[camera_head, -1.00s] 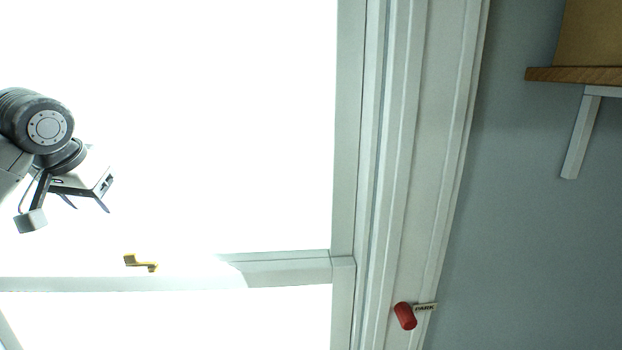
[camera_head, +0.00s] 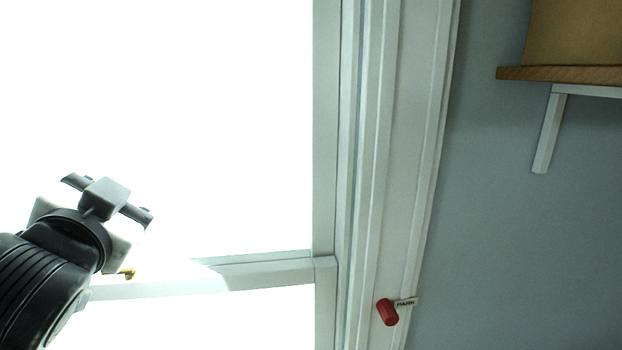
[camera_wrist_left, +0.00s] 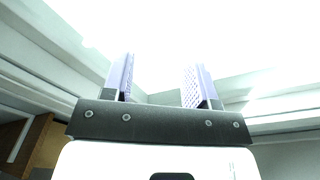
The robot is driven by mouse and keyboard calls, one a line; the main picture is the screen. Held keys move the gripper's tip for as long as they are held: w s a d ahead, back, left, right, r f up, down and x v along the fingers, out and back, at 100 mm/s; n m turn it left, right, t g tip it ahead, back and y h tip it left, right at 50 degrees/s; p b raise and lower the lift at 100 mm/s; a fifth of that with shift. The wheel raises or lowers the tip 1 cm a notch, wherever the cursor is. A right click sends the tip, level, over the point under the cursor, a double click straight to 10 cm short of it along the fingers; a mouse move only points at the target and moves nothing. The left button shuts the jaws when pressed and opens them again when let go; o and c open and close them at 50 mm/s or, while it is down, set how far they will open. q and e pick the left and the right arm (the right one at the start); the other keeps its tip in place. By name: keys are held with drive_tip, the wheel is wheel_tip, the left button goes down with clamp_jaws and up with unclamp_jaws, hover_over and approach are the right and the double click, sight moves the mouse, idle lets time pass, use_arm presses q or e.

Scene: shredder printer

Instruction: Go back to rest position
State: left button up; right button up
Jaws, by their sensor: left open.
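My left gripper (camera_head: 108,198) is at the lower left of the head view, raised in front of the bright window. In the left wrist view its two fingers (camera_wrist_left: 160,85) stand well apart. It is open, and nothing is between the fingers. My right gripper is in neither view.
A red cylinder (camera_head: 387,312) with a small tag is on the frame. At upper right a wooden shelf (camera_head: 560,74) bears a brown box (camera_head: 580,30).

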use_arm(q)
drive_tip(key=s+f+n+g+h, duration=0.1)
drive_tip(key=s+f+n+g, duration=0.3)
drive_tip(key=f, duration=1.5)
drive_tip(key=s+f+m+g, duration=0.1)
drive_tip(key=s+f+g, duration=0.35)
drive_tip(key=f, duration=1.55)
drive_tip(key=s+d+f+n+g, duration=0.1)
drive_tip(key=s+f+g, duration=0.5)
drive_tip(key=s+f, duration=1.6)
drive_tip(key=shift+s+d+h, duration=0.2)
drive_tip(key=shift+s+h, duration=0.2)
drive_tip(key=shift+s, duration=0.6)
drive_tip(key=shift+w+g, duration=0.1)
drive_tip(key=shift+g, duration=0.15)
